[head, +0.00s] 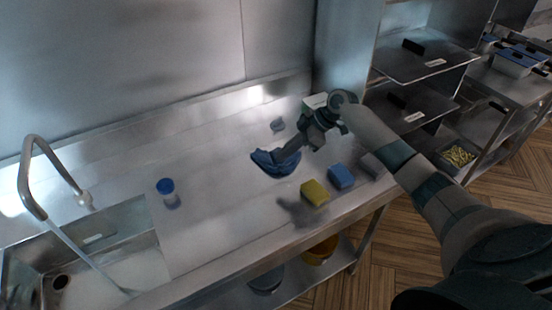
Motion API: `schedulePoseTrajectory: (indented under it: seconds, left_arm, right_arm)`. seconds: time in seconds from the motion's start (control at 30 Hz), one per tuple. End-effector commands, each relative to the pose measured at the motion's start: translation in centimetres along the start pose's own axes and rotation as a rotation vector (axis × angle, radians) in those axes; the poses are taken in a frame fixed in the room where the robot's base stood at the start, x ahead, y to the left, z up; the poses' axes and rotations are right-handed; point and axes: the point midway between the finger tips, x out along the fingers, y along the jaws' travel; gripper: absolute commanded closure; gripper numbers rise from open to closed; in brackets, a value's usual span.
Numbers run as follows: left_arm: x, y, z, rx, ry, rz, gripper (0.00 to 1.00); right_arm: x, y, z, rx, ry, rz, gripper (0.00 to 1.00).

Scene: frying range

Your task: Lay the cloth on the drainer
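The blue cloth (284,168) is crumpled in a small heap at the middle of the steel counter. My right gripper (280,156) reaches down from the right, with its fingertips at the upper side of the cloth. The fingers overlap in this view and the cloth hides their tips, so I cannot tell whether they are shut on it. I cannot clearly make out a separate drainer; the flat steel surface (200,235) runs from the sink to the right. My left gripper is not seen.
A yellow sponge (314,193) and a blue sponge (341,177) lie right of the cloth, near the front edge. A blue-capped container (167,192) stands left. The sink (110,262) and curved tap (36,180) are at far left. Shelves (425,55) stand at right.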

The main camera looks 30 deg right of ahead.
Motion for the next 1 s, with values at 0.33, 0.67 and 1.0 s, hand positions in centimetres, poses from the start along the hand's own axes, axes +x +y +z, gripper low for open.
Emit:
schedulePoseTrajectory:
  seconds: [0.33, 0.67, 1.0]
  left_arm:
    - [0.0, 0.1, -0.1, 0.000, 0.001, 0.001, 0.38]
    - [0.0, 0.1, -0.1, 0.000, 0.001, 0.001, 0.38]
    - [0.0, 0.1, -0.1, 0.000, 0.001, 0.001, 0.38]
  right_arm:
    - [1.6, 3.2, 1.9, 0.003, 0.001, 0.001, 1.00]
    - [3.8, 4.0, 4.0, 0.000, 0.001, 0.000, 1.00]
    - [4.1, 4.0, 4.3, 0.000, 0.001, 0.000, 1.00]
